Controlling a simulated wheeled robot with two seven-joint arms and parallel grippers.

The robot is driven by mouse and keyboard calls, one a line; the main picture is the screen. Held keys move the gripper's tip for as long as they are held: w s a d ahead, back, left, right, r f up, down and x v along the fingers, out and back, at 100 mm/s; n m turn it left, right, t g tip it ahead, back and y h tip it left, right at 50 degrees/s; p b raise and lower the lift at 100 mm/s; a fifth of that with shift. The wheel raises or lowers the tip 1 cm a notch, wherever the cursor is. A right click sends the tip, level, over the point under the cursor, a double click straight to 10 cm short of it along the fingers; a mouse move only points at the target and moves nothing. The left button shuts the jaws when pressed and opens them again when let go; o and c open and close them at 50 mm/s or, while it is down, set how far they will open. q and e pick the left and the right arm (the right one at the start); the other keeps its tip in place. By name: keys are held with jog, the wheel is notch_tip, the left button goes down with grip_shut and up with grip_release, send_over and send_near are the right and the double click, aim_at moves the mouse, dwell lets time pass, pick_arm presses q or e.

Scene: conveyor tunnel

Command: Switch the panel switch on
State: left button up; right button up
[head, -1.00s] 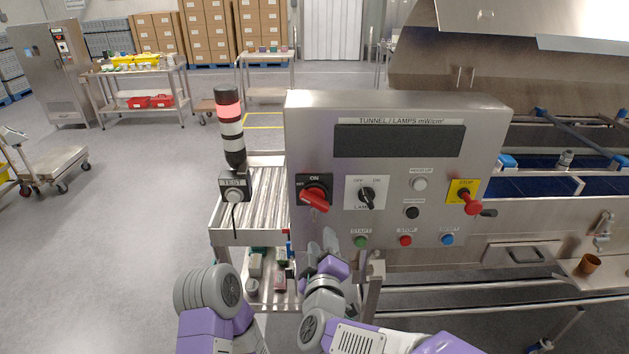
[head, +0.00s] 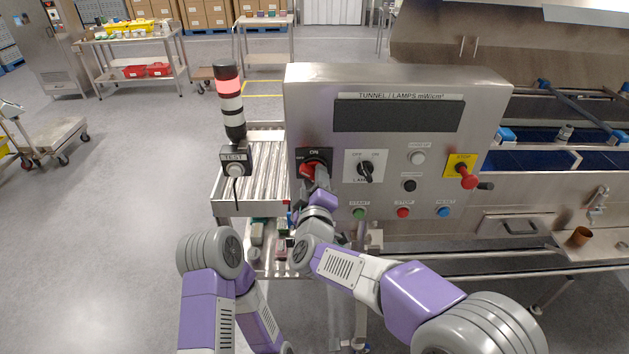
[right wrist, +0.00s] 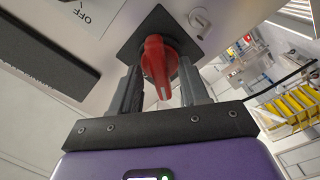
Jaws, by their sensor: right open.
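The red rotary panel switch (head: 307,170) sits on a black plate marked ON at the upper left of the steel control panel (head: 450,110). My right gripper (head: 319,178) is in front of it and hides part of the knob. In the right wrist view, the red knob (right wrist: 155,58) is between the two grey fingers of the open right gripper (right wrist: 158,82), with gaps visible beside it. The knob's handle points toward the wrist camera's lower side. My left arm shows at the lower left in the head view, but its gripper is not visible.
A black LAMPS selector (head: 366,171) is right of the switch. A red stop knob (head: 468,178) on a yellow plate sticks out further right. A TEST box (head: 235,162) and a signal tower with a red light (head: 229,88) stand left of the panel.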

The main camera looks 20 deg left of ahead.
jog(key=shift+c, duration=0.3)
grip_shut()
jog(key=shift+m, duration=0.3)
jog(key=m+b, duration=0.5)
jog(key=m, duration=0.5)
jog(key=shift+m, duration=0.3)
jog(key=shift+o, duration=0.3)
grip_release()
